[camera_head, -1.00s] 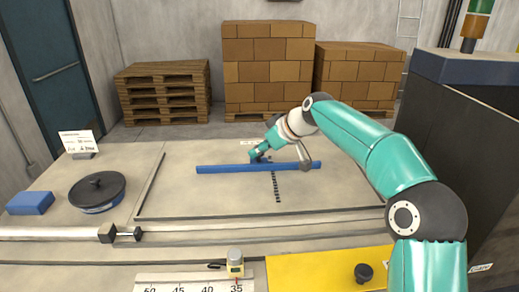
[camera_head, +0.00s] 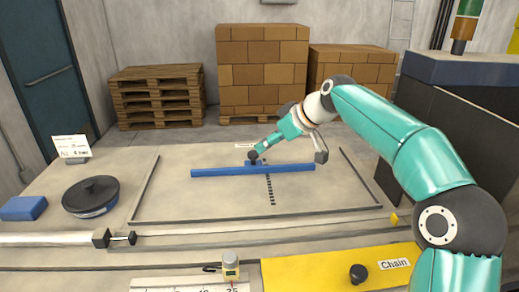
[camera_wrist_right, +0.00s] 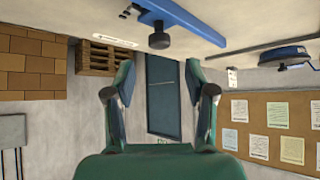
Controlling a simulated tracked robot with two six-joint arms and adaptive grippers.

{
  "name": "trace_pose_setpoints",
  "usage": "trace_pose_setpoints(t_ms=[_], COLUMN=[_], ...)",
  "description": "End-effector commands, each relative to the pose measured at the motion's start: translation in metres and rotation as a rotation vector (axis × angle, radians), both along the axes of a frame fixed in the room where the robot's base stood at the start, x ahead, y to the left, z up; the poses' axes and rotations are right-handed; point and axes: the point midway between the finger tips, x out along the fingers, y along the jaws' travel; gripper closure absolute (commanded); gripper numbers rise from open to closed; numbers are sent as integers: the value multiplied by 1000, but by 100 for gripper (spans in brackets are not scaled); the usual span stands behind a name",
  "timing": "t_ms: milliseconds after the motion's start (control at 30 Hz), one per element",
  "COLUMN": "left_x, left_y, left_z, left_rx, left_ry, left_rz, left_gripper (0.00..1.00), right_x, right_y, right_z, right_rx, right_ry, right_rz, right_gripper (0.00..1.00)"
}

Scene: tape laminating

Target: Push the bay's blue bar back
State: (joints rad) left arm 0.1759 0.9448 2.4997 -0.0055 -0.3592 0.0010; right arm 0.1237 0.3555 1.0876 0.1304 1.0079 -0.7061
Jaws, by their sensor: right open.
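The blue bar (camera_head: 220,172) lies across the bay, from left to right in the head view, with a blue block and a dark round knob (camera_head: 252,156) at its middle. The bar and knob also show at the top of the right wrist view (camera_wrist_right: 185,15). My right gripper (camera_head: 291,151) is open and empty. In the head view, one fingertip appears close to the knob; touching or apart cannot be told there. In the wrist view, the knob stands clear of both fingers (camera_wrist_right: 159,92). My left gripper is not in view.
The bay has a thin dark frame (camera_head: 145,190) and a dashed strip (camera_head: 270,190) on its floor. A black round lidded thing (camera_head: 90,196) and a blue block (camera_head: 23,208) are at left. A rod (camera_head: 50,239) and yellow plate (camera_head: 310,272) lie in front. Bare tabletop surrounds the bar.

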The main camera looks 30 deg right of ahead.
Motion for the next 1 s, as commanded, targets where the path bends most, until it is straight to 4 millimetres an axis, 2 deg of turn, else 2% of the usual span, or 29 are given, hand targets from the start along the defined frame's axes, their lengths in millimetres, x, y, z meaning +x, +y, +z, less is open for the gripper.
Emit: trace_pose_setpoints(t_ms=[100, 300, 1000], left_x=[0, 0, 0], left_y=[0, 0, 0], left_z=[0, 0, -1], left_rx=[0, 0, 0], left_ry=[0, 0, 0], left_rz=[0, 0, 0], left_gripper=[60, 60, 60], right_x=[-15, -29, -31], right_y=[-7, -13, -13], right_z=[17, 32, 34], right_rx=[0, 0, 0], right_ry=[-2, -1, 0], right_rz=[-1, -1, 1], right_gripper=[45, 45, 45])
